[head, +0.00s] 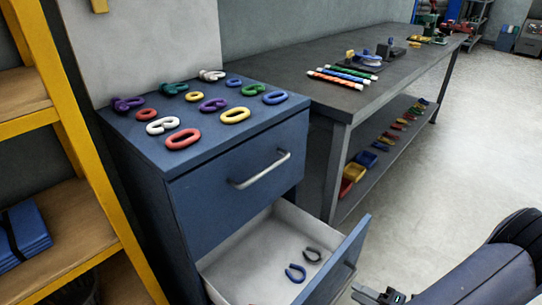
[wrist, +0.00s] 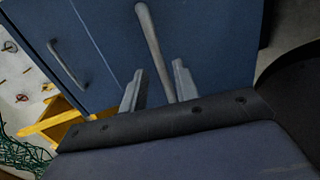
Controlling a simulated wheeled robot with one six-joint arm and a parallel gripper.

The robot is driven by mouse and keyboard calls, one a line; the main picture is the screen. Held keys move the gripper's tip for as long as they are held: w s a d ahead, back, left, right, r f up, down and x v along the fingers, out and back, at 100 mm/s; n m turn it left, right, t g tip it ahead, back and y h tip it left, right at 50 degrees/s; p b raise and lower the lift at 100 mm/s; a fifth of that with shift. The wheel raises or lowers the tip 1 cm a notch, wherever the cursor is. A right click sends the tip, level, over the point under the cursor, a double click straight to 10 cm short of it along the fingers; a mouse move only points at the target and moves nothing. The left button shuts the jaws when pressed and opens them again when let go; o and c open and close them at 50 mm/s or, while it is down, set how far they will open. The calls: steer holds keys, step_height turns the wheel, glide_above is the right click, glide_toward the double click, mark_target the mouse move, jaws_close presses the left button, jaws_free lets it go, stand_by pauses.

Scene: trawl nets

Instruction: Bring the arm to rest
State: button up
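My gripper (wrist: 158,68) is open, its two grey fingers apart with nothing clamped. In the wrist view a grey bar handle (wrist: 148,28) on a blue drawer front runs down between the fingers; I cannot tell whether it lies between them or beyond. In the head view part of my gripper (head: 378,296) shows at the bottom edge, just right of the open lower drawer (head: 362,236). Its fingertips are not clear there. My dark arm (head: 475,278) fills the lower right corner.
The blue cabinet (head: 235,168) carries several coloured rings and shackles on top. A long grey workbench (head: 330,100) runs behind; a yellow-framed shelf (head: 85,150) stands left. Floor at right is clear.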

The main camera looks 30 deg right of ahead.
mark_target(344, 284)
steer(key=shift+b+x, duration=0.5)
steer(key=shift+x, duration=2.2)
